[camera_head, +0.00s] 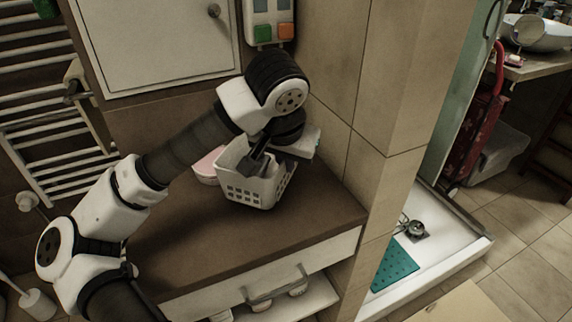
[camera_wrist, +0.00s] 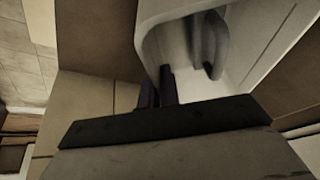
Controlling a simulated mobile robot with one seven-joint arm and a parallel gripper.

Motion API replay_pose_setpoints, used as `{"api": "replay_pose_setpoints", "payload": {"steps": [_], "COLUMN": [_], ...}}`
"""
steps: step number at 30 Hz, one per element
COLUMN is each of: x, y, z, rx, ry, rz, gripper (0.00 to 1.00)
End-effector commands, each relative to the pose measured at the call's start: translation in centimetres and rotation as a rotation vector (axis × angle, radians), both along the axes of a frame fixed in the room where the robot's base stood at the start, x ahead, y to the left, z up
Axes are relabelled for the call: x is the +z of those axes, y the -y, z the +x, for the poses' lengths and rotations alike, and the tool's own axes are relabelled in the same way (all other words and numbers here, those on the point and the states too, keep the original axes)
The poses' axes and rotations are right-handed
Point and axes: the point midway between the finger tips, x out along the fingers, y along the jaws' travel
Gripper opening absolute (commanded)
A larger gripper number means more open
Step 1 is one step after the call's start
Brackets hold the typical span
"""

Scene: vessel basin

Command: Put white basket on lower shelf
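The white basket (camera_head: 250,193), with slotted sides, is at the brown countertop (camera_head: 215,255) in the head view; whether it touches the top is hard to tell. My gripper (camera_head: 256,163) reaches down at its rim. In the wrist view the basket (camera_wrist: 290,30) fills the upper right. My two dark fingers (camera_wrist: 158,90) are close together, one on each side of the basket's wall, and look shut on it. The lower shelf (camera_head: 318,298) is a white board under the counter's drawer, partly cut off by the frame, with small pale items on it.
A pink container (camera_head: 208,166) stands left of the basket. A pale box-like thing (camera_head: 304,144) is behind it, partly hidden by my gripper. The white drawer front (camera_head: 240,284) has a handle. A tiled wall (camera_head: 375,110) borders the counter on the right. The counter's front is clear.

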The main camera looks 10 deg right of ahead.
Motion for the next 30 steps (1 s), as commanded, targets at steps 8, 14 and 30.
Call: {"api": "replay_pose_setpoints", "payload": {"steps": [8,14,30], "x": [-1.4,-1.8,-1.5], "y": [0.0,0.0,0.0], "z": [0.0,0.0,0.0], "rx": [0.0,0.0,0.0], "ry": [0.001,0.001,0.0], "rz": [0.0,0.0,-0.001], "gripper": [0.0,0.0,0.25]}}
